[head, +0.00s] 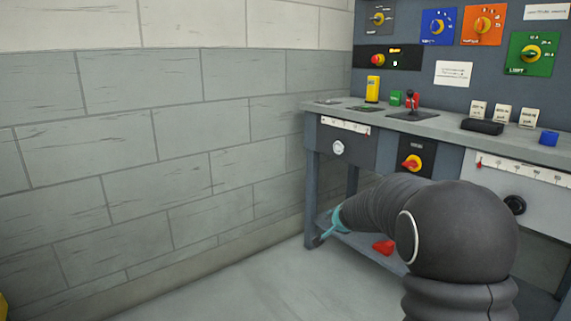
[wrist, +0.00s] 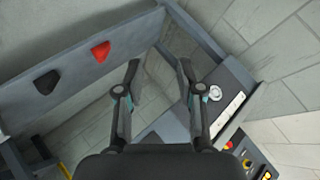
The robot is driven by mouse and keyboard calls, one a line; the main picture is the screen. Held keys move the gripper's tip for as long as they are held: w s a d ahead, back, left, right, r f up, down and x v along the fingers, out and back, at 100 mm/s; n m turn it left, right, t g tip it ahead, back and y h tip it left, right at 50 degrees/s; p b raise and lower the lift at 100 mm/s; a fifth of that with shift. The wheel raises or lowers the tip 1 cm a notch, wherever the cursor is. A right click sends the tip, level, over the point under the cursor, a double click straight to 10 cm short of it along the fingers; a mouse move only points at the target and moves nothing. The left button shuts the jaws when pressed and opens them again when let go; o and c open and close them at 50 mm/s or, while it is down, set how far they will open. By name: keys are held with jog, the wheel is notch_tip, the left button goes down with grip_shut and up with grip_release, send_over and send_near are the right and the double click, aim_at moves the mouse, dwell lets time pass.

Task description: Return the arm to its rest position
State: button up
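My arm reaches out from the lower right in the head view, across the front of the workbench. My gripper (head: 331,228) is small there, with teal parts, by the bench's left legs; its fingers are hard to make out. In the wrist view my gripper (wrist: 158,64) shows two dark fingers spread apart with nothing between them. Bench framing and grey floor or wall surfaces show beyond the gap. Whether a finger touches the bench cannot be told.
The workbench (head: 440,127) carries a yellow block (head: 373,89), a red-handled lever (head: 411,101) and a blue block (head: 548,138). A red piece (wrist: 101,51) and a black piece (wrist: 47,82) lie on its lower shelf. Open floor (head: 255,290) lies left of the bench, before a block wall (head: 120,170).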

jog(key=s+a+r+n+g+p, duration=0.1)
jog(key=s+n+g, duration=0.25)
jog(key=s, duration=1.25)
jog(key=s+a+r+n+g+p, duration=0.1)
jog(key=s+r+n+g, duration=0.3)
jog(key=s, duration=1.2)
jog(key=s+d+r+n+t+p, duration=0.1)
jog(key=s+r, duration=0.1)
jog(key=s, duration=0.5)
jog(key=s+d+r+n+t+p, duration=0.1)
jog(key=s+r, duration=0.1)
jog(key=s, duration=0.5)
jog(key=shift+s+d+r+h+p, duration=0.15)
jog(key=shift+s+d+h+p, duration=0.15)
jog(key=shift+s, duration=0.1)
jog(key=shift+o, duration=0.4)
jog(key=shift+t, duration=0.25)
jog(key=shift+a, duration=0.15)
